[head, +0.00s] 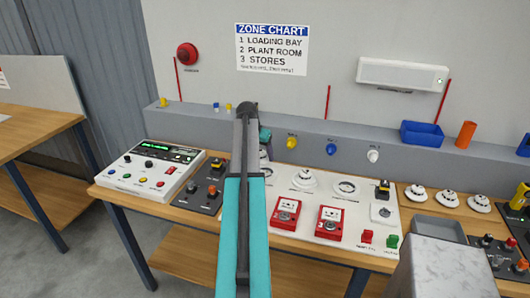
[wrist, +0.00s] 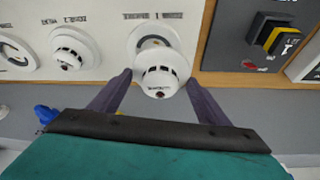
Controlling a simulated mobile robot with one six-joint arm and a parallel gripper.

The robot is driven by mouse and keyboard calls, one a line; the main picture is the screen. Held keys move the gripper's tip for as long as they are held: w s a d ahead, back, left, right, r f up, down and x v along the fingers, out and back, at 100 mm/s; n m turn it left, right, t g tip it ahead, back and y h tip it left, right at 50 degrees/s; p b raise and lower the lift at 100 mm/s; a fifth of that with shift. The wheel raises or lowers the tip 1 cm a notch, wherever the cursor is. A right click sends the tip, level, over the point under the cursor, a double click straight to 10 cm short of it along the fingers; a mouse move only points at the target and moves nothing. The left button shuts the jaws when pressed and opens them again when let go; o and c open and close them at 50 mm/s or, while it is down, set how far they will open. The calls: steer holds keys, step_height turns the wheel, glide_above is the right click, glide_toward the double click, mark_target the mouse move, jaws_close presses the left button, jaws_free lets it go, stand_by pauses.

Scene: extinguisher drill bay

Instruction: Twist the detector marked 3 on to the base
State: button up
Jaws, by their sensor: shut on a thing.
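In the wrist view my gripper (wrist: 160,82) is shut on a white round detector (wrist: 160,76), one finger on each side. A round white base (wrist: 148,42) on the panel shows behind and partly under it. I cannot tell whether they touch, and no number on the detector is readable. Beside it, a detector (wrist: 72,50) sits at the middle position; it also shows in the head view (head: 304,180). The far position is an open ring base (head: 346,188), also in the wrist view (wrist: 14,52). My arm hides my gripper and the held detector in the head view.
Several white detectors (head: 447,199) stand on the wooden top at right. Red call points (head: 286,212) sit at the panel's front. A control panel (head: 152,168) and dark switch box (head: 204,193) lie left. A grey ledge (head: 400,155) runs behind, with a blue bin (head: 421,133).

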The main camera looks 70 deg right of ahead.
steer(key=shift+s+d, duration=0.3)
steer(key=shift+s, duration=0.2)
steer(key=shift+s+d, duration=0.3)
steer(key=shift+s, duration=0.2)
steer(key=shift+f, duration=0.1)
steer(key=shift+f+b, duration=1.25)
steer(key=shift+f, duration=1.35)
steer(key=shift+w+f+b, duration=0.1)
steer(key=shift+f+b, duration=0.25)
steer(key=shift+f, duration=0.45)
stand_by(0.7)
steer(key=shift+m, duration=0.6)
steer(key=shift+m+g, duration=0.4)
steer(key=shift+m, duration=0.3)
steer(key=shift+m+g, duration=0.4)
steer(key=shift+m, duration=0.6)
